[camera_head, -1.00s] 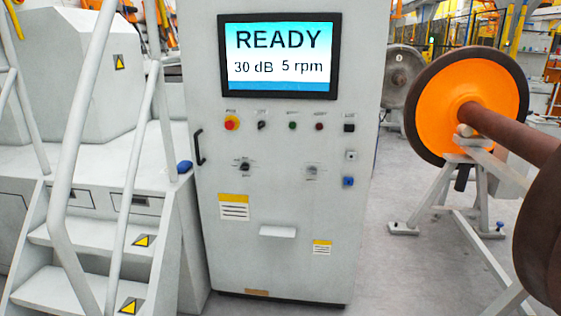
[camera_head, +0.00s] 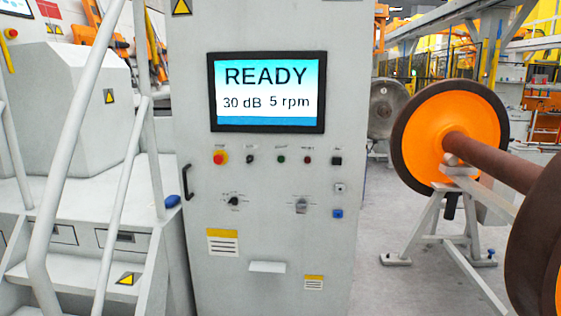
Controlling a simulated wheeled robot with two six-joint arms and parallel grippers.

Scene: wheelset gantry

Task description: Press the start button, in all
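The grey control cabinet (camera_head: 262,225) stands upright in the middle of the head view. Its screen (camera_head: 268,118) reads READY, 30 dB and 5 rpm. Two rotary knobs sit lower, the left one (camera_head: 233,201) and the right one (camera_head: 301,204). Neither of my grippers is in view.
White stairs with handrails (camera_head: 128,170) stand close to the cabinet's left. A wheelset with an orange wheel (camera_head: 425,130) rests on a grey stand (camera_head: 425,225) at the right. Grey floor (camera_head: 375,285) lies open between cabinet and stand.

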